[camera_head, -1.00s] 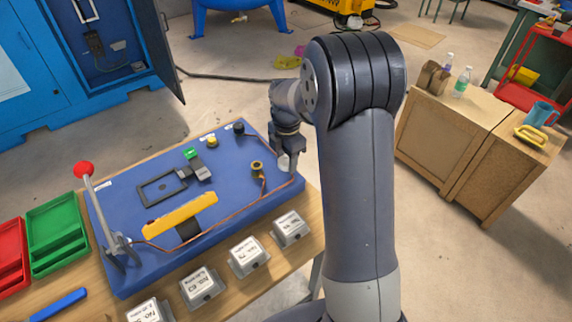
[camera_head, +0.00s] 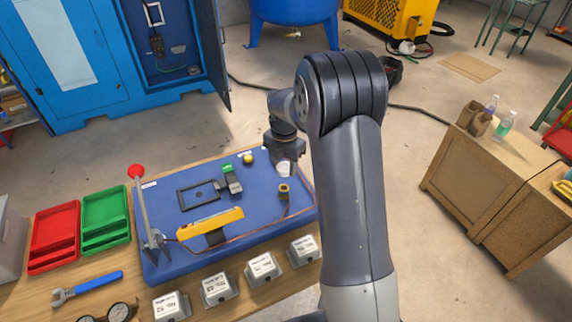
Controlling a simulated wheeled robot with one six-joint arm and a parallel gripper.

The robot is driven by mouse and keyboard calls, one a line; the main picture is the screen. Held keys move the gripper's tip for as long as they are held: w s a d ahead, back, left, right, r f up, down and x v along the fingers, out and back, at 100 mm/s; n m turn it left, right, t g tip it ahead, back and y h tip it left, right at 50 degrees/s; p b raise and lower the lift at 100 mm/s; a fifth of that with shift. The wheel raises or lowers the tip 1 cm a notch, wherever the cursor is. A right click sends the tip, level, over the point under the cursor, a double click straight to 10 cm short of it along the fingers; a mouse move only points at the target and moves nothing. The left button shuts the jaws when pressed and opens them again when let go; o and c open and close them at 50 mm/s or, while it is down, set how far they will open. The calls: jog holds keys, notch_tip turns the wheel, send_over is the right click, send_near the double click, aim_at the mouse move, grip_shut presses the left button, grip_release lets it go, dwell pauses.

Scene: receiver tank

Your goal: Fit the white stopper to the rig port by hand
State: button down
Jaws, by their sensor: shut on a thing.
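My gripper (camera_head: 284,161) is small and far off, over the back right part of the blue rig board (camera_head: 165,256). It is shut on the white stopper (camera_head: 284,170), whose pale lower part shows under the fingers. A brass fitting (camera_head: 284,190) with a cable stands on the board just in front of the stopper in the picture. I cannot tell which fitting is the rig port, or whether the stopper touches anything. The gripper hides part of the board's back right corner.
A red-knobbed lever (camera_head: 137,172), a yellow bar (camera_head: 210,223), a black frame (camera_head: 199,195) and a yellow knob (camera_head: 248,159) are on the board. Grey labelled boxes (camera_head: 263,267) line the front. Red (camera_head: 55,237) and green (camera_head: 105,220) trays lie left. A blue-handled wrench (camera_head: 87,286) lies front left.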

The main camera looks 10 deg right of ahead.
jog(key=shift+a+f, duration=0.1)
jog(key=shift+f, duration=0.25)
jog(key=shift+f+b, duration=1.8)
jog(key=shift+f, duration=0.45)
jog(key=n, duration=0.4)
jog(key=shift+n, duration=0.4)
jog(key=n, duration=0.3)
jog(key=shift+f+b, duration=0.4)
